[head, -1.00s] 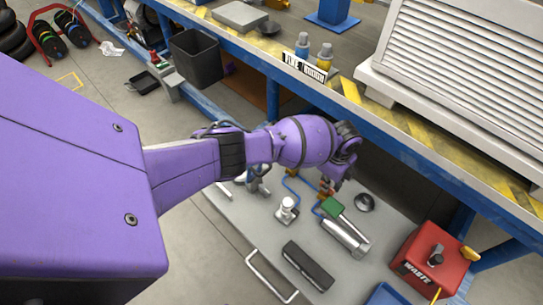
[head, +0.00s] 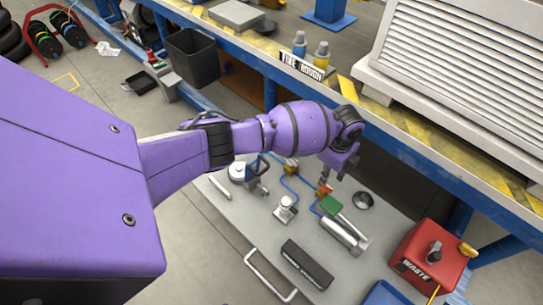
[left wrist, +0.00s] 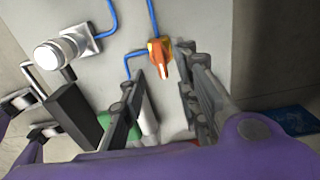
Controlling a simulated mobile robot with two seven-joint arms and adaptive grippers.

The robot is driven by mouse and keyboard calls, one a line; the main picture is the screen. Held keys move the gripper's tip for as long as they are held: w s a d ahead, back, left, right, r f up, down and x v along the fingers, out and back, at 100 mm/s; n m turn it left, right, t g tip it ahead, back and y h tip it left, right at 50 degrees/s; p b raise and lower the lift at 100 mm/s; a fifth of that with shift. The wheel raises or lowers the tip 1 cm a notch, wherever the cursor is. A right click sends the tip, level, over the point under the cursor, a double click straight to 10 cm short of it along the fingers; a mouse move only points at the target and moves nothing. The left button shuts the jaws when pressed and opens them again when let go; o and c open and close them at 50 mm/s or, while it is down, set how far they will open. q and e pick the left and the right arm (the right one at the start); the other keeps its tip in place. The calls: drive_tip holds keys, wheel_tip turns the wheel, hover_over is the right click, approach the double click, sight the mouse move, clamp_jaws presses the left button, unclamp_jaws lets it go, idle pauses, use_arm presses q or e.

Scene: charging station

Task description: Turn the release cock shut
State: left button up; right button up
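The release cock, with an orange handle (left wrist: 159,52), sits on the grey panel with blue tubing at it. It also shows in the head view (head: 324,188) as a small orange-red part beside a green block. My left gripper (left wrist: 163,70) is open, with its two dark fingers on either side of the handle in the left wrist view. A gap shows between each finger and the handle. In the head view my left gripper (head: 339,172) hangs just above the cock, tilted down. My right gripper is not seen.
A silver fitting (head: 286,209), a silver cylinder (head: 345,236) and a black box (head: 307,265) stand close by on the panel (head: 235,216). A red waste box (head: 430,258) is at the right. The bench's blue and yellow edge (head: 345,95) runs behind my arm.

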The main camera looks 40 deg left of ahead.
use_arm(q)
wheel_tip(320, 180, up, 7)
drive_tip(key=shift+r, duration=0.15)
idle(0.6)
